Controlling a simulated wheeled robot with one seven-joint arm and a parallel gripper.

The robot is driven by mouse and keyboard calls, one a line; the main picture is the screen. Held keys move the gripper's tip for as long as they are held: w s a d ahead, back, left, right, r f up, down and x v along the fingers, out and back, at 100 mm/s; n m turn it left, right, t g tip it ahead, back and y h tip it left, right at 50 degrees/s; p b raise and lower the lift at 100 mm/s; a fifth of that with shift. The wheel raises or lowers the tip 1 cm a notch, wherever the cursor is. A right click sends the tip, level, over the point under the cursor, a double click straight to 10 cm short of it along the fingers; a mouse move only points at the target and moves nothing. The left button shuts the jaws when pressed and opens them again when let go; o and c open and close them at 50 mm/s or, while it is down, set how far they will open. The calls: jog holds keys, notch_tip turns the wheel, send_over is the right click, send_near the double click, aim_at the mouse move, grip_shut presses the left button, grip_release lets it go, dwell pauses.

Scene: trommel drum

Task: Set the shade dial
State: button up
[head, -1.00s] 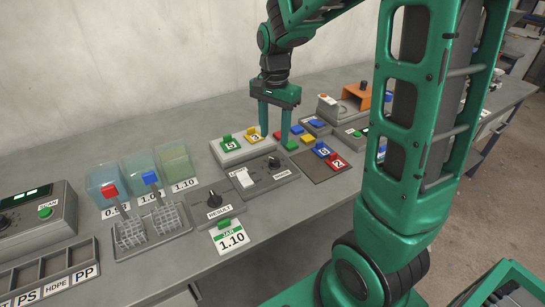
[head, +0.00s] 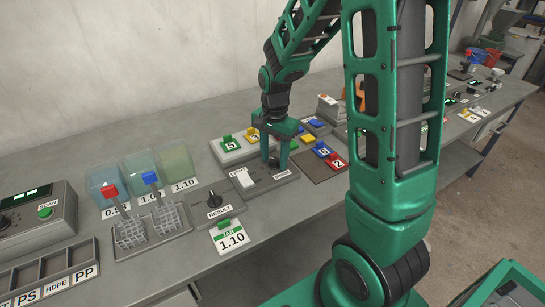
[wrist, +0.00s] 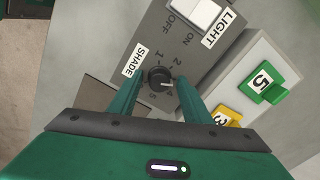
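The shade dial (wrist: 159,77) is a small round black knob on a grey panel (wrist: 150,35), beside the word SHADE and a ring of numbers, partly hidden. Its pale pointer mark faces right and slightly down in the wrist view. My gripper (wrist: 161,80) is open, with one finger on each side of the dial and a small gap showing on both sides. In the head view my gripper (head: 275,163) points down over the right part of the same panel, and its fingers partly hide the dial.
A white LIGHT switch (wrist: 202,14) is on the same panel. A tray with green and yellow numbered tags (wrist: 262,85) stands close by. A dark mat with blue and red tags (head: 318,170) lies to the right. The RESULT dial (head: 213,200) is to the left.

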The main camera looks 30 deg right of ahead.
jog(key=c, duration=0.9)
jog(key=shift+c, duration=0.2)
jog(key=shift+n, duration=0.4)
jog(key=n, duration=0.2)
jog(key=shift+w+n, duration=0.1)
jog(key=shift+n, duration=0.3)
jog(key=n, duration=0.4)
jog(key=shift+n, duration=0.3)
jog(key=n, duration=1.1)
jog(key=shift+w+r+n, duration=0.1)
jog(key=shift+n, duration=0.2)
